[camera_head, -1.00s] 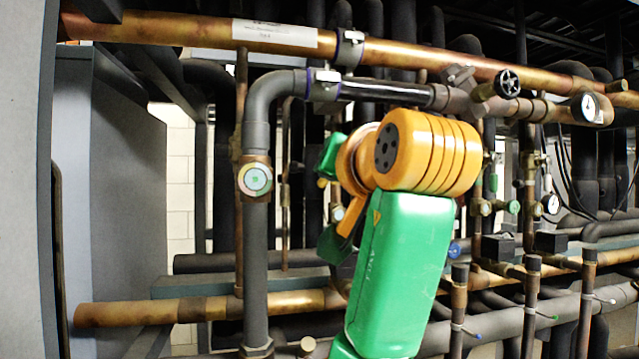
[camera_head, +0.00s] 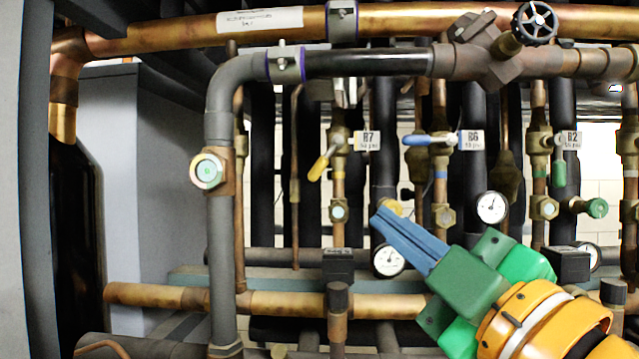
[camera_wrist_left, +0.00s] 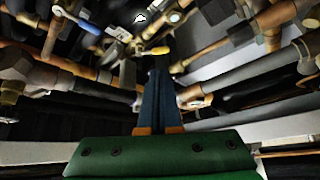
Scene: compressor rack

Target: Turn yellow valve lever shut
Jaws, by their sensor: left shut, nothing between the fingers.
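The yellow valve lever (camera_head: 322,163) hangs tilted down and left from its brass valve on a vertical copper pipe, beside the R7 tag (camera_head: 367,141). My left gripper (camera_head: 378,215) comes in from the lower right in the head view. Its blue fingers are shut together and empty, pointing up and left. In the picture the tips are to the right of and below the lever, apart from it. The shut fingers also show in the left wrist view (camera_wrist_left: 160,75). A yellow piece shows near the tips there; I cannot tell if it is the lever. My right gripper is not in view.
Gauges (camera_head: 388,260) and (camera_head: 491,207) are near my fingers. A thick grey pipe (camera_head: 221,250) stands at left. A horizontal copper pipe (camera_head: 270,303) runs below.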

